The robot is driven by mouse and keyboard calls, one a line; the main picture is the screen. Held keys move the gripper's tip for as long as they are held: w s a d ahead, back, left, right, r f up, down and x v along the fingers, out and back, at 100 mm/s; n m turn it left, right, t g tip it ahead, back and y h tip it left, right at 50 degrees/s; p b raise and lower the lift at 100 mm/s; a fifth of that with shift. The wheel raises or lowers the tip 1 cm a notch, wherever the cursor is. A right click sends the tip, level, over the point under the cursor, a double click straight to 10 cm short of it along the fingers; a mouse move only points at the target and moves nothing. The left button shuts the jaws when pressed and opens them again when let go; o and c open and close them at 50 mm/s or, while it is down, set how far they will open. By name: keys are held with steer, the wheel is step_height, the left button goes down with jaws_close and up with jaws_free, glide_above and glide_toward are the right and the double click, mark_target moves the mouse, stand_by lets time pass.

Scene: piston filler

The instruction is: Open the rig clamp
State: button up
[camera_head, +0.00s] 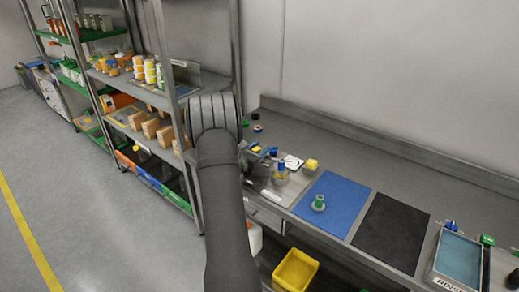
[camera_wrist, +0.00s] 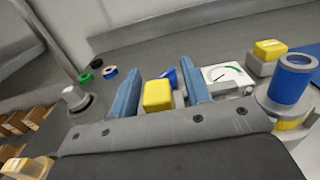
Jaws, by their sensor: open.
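My gripper (camera_wrist: 160,72) is open in the wrist view, its two blue-faced fingers apart. A yellow block-shaped part (camera_wrist: 158,96), which looks like the handle of the rig clamp, shows between the fingers with a gap on each side. I cannot tell its depth or whether the clamp is open or shut. A blue part (camera_wrist: 171,76) shows just behind it.
A dial gauge (camera_wrist: 228,76) and a blue cylinder (camera_wrist: 293,80) on a round grey base stand right of the fingers. A grey knob (camera_wrist: 74,97) is at left. A blue mat (camera_head: 335,200) and a black mat (camera_head: 392,232) lie on the bench; a shelf (camera_head: 140,85) stands left.

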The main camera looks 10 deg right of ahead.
steer(key=shift+a, duration=0.1)
steer(key=v, duration=1.7)
steer(key=shift+s, duration=0.2)
steer(key=shift+r, duration=0.1)
steer(key=x, duration=1.7)
steer(key=shift+w, duration=0.2)
steer(key=shift+s+a, duration=0.25)
steer(key=shift+s, duration=0.1)
steer(key=v, duration=1.6)
steer(key=shift+s, duration=0.2)
steer(key=shift+a, duration=0.15)
